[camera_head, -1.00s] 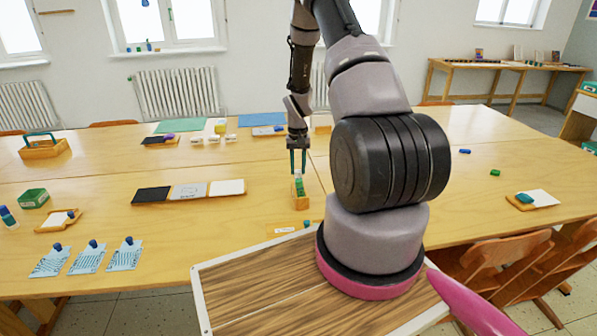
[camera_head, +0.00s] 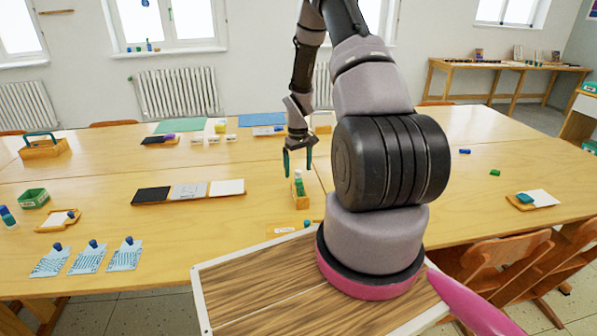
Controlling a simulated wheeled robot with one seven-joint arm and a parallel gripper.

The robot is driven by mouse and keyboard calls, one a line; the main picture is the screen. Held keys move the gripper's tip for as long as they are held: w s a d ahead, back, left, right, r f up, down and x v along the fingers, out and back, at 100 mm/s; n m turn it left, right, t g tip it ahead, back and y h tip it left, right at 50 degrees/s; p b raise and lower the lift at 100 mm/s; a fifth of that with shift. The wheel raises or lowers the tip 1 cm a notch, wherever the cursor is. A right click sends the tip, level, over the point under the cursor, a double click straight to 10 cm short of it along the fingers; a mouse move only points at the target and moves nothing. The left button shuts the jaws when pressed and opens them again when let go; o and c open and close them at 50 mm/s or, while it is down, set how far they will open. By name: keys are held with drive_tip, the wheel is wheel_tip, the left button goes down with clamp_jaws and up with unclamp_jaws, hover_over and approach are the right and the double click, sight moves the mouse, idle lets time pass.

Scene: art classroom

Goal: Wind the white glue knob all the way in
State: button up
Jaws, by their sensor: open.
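A green glue stick (camera_head: 299,187) stands upright in a small wooden holder (camera_head: 301,203) near the middle of the table. A small pale part, which looks like the white knob (camera_head: 298,174), is at its upper end. The knob is too small to tell how far in it is. My gripper (camera_head: 298,169) points down just above the glue stick, with its two green fingers apart, one to each side. It is open and looks empty. I cannot tell whether a finger touches the knob.
A tray of dark, grey and white panels (camera_head: 188,193) lies left of the holder. A wooden plate with a label (camera_head: 284,229) lies in front. Several patterned cards (camera_head: 87,257) lie at front left. A carry box (camera_head: 43,147) stands far left. My arm hides table to the right.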

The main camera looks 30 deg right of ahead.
idle(0.3)
drive_tip(key=m, duration=1.1)
drive_tip(key=shift+m, duration=0.3)
drive_tip(key=c, duration=1.4)
drive_tip(key=shift+c, duration=0.2)
